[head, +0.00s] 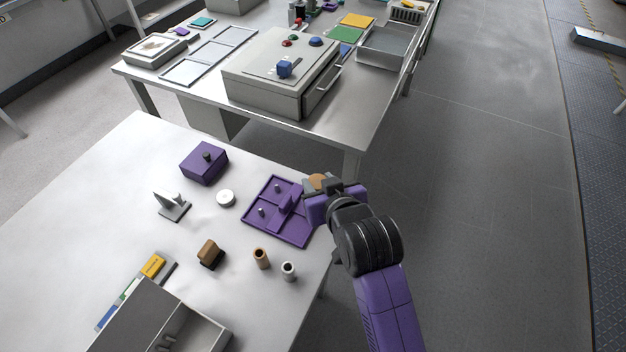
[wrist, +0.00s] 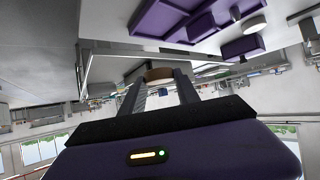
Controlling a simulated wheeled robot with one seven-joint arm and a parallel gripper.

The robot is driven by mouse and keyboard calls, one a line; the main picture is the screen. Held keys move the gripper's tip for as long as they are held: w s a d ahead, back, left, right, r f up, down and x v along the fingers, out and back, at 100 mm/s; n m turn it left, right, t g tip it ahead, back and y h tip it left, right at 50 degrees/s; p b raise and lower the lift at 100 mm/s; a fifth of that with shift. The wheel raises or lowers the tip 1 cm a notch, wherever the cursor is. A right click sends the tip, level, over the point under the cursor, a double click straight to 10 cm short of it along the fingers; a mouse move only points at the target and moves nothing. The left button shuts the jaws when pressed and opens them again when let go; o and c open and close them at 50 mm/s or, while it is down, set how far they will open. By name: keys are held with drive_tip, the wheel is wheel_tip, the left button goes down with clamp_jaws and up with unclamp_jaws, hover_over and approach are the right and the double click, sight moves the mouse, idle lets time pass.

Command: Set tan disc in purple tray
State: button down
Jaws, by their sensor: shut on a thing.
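The tan disc (head: 317,181) is at the tips of my gripper (head: 326,186), which is shut on it. In the wrist view the disc (wrist: 159,73) sits between the two fingertips of the gripper (wrist: 160,85). The purple tray (head: 293,232) lies flat on the near table, just left of the gripper in the head view. It has a raised divider and two small upright pegs. The disc appears near the tray's upper right corner; its height above the table is hard to tell. The tray (wrist: 180,22) also shows at the top of the wrist view.
A purple box with a dark knob (head: 204,163), a white disc (head: 226,198), a grey stand (head: 173,205), a brown block (head: 210,253), a tan cylinder (head: 261,258) and a white cylinder (head: 289,271) stand on the near table. A grey box (head: 265,85) stands on the far table.

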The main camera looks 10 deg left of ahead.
drive_tip(key=shift+a+r, duration=0.3)
drive_tip(key=shift+a, duration=0.5)
drive_tip(key=shift+f, duration=0.1)
wheel_tip(320, 180, down, 4)
drive_tip(key=b, duration=0.4)
drive_tip(key=shift+s+f+b, duration=0.1)
drive_tip(key=shift+f+b, duration=0.05)
drive_tip(key=shift+b, duration=0.15)
drive_tip(key=shift+f+b, duration=0.5)
drive_tip(key=shift+f, duration=0.55)
drive_tip(key=shift+f, duration=0.5)
drive_tip(key=c, duration=0.8)
unclamp_jaws()
drive_tip(key=shift+c, duration=0.2)
drive_tip(key=o, duration=0.4)
drive_tip(key=shift+r+p, duration=0.8)
drive_tip(key=shift+p, duration=0.15)
drive_tip(key=shift+c, duration=0.2)
drive_tip(key=shift+r+p, duration=2.65)
drive_tip(key=shift+r, duration=0.15)
